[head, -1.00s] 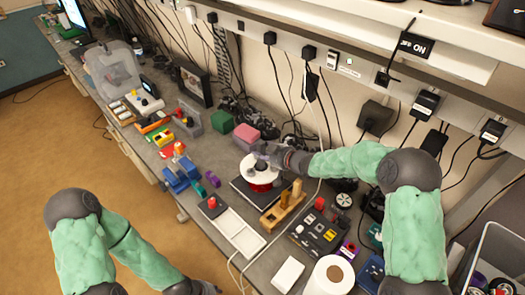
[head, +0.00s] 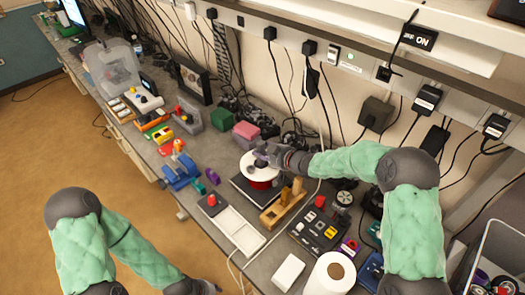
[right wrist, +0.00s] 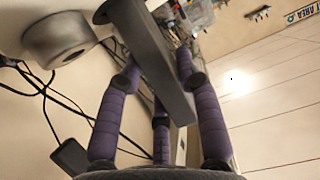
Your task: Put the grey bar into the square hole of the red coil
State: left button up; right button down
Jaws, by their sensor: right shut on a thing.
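The red coil (head: 259,185) stands on a dark square base (head: 243,190) on the bench in the head view, with a white round flange (head: 246,169) on top. My right gripper (head: 265,156) is over the flange. In the right wrist view my right gripper (right wrist: 160,85) has its purple-padded fingers closed around the grey bar (right wrist: 150,55), which runs slantwise between them. In the head view the gripper largely hides the bar and the square hole, so I cannot tell whether the bar's end is inside.
A wooden block with pegs (head: 280,208) and a white tray (head: 240,232) stand in front of the coil. A pink block (head: 247,131) and a green block (head: 222,119) are behind it. A paper roll (head: 332,275) stands at the front. Cables hang along the wall.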

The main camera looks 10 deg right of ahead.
aim_at(262, 142)
jog(key=shift+f+b, duration=0.65)
jog(key=shift+f, duration=0.35)
dwell(0.6)
jog(key=c, duration=0.8)
grip_release()
jog(key=shift+s+f, duration=0.1)
jog(key=shift+f, duration=0.1)
jog(key=shift+s+f, duration=0.1)
jog(key=shift+f, duration=0.15)
jog(key=shift+a, duration=0.1)
jog(key=shift+w+r+p, duration=0.2)
jog(key=shift+r+p, duration=3.45)
jog(key=shift+r, duration=0.75)
